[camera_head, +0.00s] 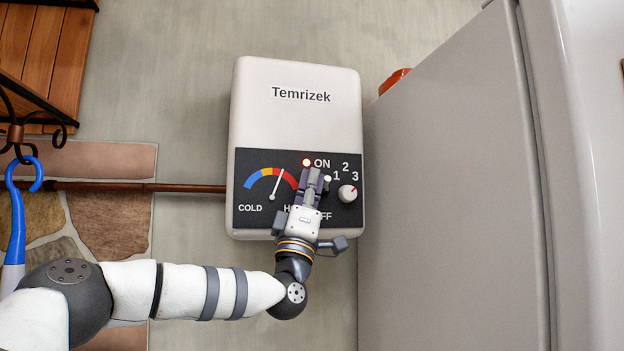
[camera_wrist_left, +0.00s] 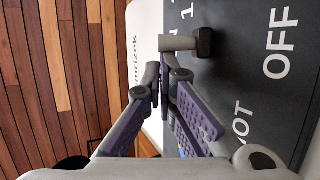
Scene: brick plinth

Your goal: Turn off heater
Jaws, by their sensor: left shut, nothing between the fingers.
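The white Temrizek heater (camera_head: 296,75) hangs on the wall, with a black control panel (camera_head: 246,190) at its lower part. A red light (camera_head: 306,162) glows beside the word ON. The toggle switch (camera_head: 327,180) shows just right of my fingers; in the left wrist view its grey lever (camera_wrist_left: 181,43) points toward the ON side, away from OFF. My left gripper (camera_head: 313,178) is shut and empty in front of the panel, its fingertips close beside the lever; contact cannot be told. It partly hides the HOT and OFF labels. My right gripper is not in view.
A round knob (camera_head: 347,193) marked 1 to 3 sits right of the switch. A gauge (camera_head: 271,186) is at left. A tall grey cabinet or fridge (camera_head: 455,200) stands close on the right. A copper pipe (camera_head: 140,187) and a blue hanging tool (camera_head: 17,225) are at left.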

